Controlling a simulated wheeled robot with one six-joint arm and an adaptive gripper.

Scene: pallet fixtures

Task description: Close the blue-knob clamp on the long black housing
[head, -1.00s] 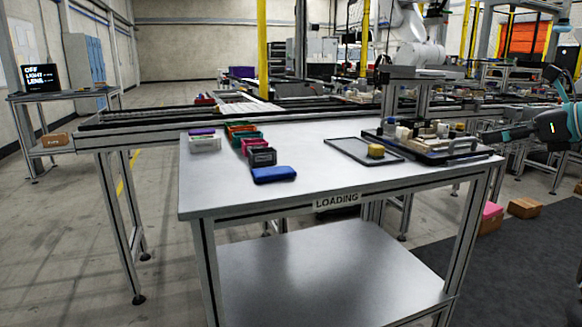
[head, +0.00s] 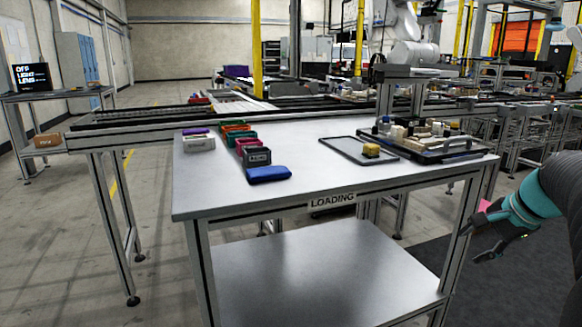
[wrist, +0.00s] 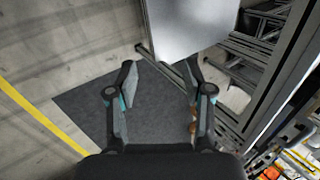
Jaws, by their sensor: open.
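The pallet fixture (head: 431,148) sits at the right end of the LOADING table. It carries several small parts and clamps, too small to tell apart. I cannot make out the blue knob or the long black housing with certainty. My gripper (head: 480,257) is low at the right in the head view, beside the table's right legs and below the tabletop. In the wrist view my gripper (wrist: 160,75) is open, with nothing between its fingers. It is over the dark mat, well apart from the fixture.
The LOADING table (head: 240,190) has a clear front half and a lower shelf (head: 320,270). Several small bins (head: 250,148) and a blue block (head: 268,174) stand left. A conveyor (head: 150,117) runs behind.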

